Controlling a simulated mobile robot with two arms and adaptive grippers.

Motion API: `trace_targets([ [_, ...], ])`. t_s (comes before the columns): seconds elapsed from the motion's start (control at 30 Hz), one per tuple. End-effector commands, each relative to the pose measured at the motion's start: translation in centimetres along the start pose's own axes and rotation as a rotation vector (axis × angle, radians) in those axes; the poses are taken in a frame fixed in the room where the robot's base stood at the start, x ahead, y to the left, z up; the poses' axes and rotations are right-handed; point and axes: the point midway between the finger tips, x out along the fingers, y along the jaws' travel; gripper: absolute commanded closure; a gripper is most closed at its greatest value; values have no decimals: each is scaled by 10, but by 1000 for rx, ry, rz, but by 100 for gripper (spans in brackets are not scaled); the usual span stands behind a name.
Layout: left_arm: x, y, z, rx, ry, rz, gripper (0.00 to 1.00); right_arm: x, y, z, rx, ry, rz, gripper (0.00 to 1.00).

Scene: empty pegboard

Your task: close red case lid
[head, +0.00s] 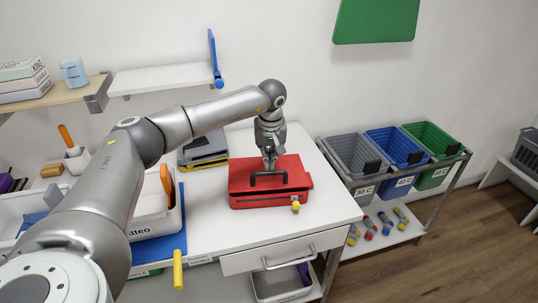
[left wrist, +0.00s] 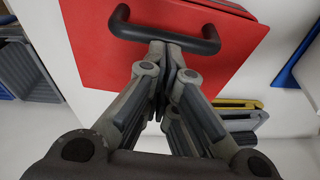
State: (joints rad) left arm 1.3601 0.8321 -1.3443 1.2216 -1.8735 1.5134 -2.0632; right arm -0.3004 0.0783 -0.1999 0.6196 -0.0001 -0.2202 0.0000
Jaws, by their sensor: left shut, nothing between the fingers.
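The red case (head: 253,194) stands on the white table, and its red lid (head: 240,171) looks lowered onto it; I cannot tell whether it is fully flush. A black handle (head: 282,178) arches over the lid. My left gripper (head: 269,166) is above the lid, beside the handle, pointing down. In the left wrist view my left gripper (left wrist: 172,48) is shut and empty, with its fingertips at the black handle (left wrist: 135,32) over the red lid (left wrist: 90,55). I cannot tell whether they touch it. My right gripper is in neither view.
A yellow-tipped piece (head: 296,206) is at the case's front right. A grey and yellow case (head: 203,150) lies behind left. A white bin (head: 160,215) stands on a blue mat at left. Grey, blue and green bins (head: 428,138) stand right of the table. The front tabletop is clear.

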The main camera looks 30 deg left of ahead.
Motion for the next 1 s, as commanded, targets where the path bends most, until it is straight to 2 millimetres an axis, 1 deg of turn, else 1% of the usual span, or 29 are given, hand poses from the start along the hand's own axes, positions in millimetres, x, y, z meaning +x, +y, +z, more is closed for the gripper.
trace_targets([
  [0.13, 3, 0, 1, 0, -1, -1, 100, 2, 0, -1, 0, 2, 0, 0],
  [0.33, 19, 0, 9, 1, -1, -1, 100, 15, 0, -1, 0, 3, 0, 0],
  [0.67, 17, 0, 8, 0, 0, 0, 100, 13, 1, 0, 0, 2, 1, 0],
  [0.77, 12, 1, 9, 0, 0, 0, 100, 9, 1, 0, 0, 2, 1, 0],
  [0.87, 0, 4, 10, 0, 1, 0, 100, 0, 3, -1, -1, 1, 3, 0],
  [1.0, -26, 12, 13, 0, 3, 2, 100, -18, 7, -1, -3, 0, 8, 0],
])
